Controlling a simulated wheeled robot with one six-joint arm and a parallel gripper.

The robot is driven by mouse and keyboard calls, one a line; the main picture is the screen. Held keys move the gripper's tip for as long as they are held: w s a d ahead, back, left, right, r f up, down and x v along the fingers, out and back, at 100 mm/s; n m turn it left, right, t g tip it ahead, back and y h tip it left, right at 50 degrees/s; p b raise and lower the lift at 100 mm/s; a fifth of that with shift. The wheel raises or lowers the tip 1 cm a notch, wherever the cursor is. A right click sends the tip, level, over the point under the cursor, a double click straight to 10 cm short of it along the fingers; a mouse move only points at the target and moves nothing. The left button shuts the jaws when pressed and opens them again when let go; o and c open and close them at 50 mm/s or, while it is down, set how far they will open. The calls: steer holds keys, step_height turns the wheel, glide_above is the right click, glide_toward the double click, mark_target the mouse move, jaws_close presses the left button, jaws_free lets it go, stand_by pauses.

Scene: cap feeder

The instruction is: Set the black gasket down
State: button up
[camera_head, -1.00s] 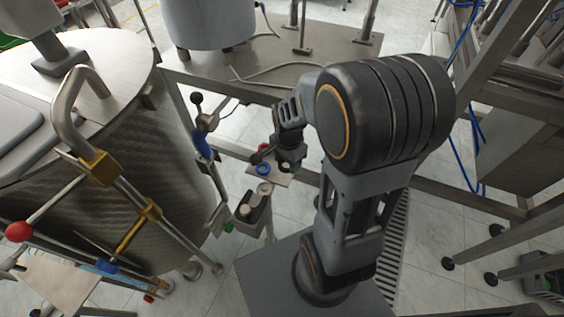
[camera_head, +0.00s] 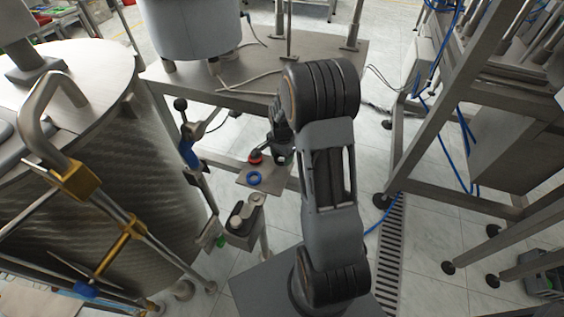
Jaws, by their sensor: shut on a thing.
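My gripper (camera_head: 272,153) is small in the view, low over the back of a small plate (camera_head: 247,171). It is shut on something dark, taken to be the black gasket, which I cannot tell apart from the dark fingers. A red ring (camera_head: 255,160) lies at the back of the plate, just left of the gripper, with a dark part over its far edge. A blue ring (camera_head: 254,179) lies nearer the front of the plate. A pale round part (camera_head: 281,160) shows beside the gripper.
A grey holder (camera_head: 246,212) with round metal parts stands in front of the plate. A large steel drum (camera_head: 150,160) with brass-clamped rods is on the left. A steel table (camera_head: 255,70) stands behind, and a metal frame (camera_head: 430,110) on the right.

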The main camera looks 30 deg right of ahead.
steer(key=shift+f+b, duration=0.4)
steer(key=shift+f, duration=1.1)
steer(key=shift+f, duration=0.2)
steer(key=o, duration=0.9)
steer(key=shift+r, duration=0.1)
step_height(320, 180, up, 11)
steer(key=p, duration=0.3)
steer(key=s+a+r+n+t, duration=0.1)
steer(key=s+a+r+n, duration=0.4)
steer(key=s+r+n, duration=0.1)
steer(key=s+a+r+n+t, duration=0.2)
steer(key=s+a+r+n, duration=0.3)
steer(key=s+n, duration=0.3)
steer(key=shift+s+a+r, duration=0.35)
steer(key=shift+s+r, duration=0.05)
steer(key=shift+s, duration=0.65)
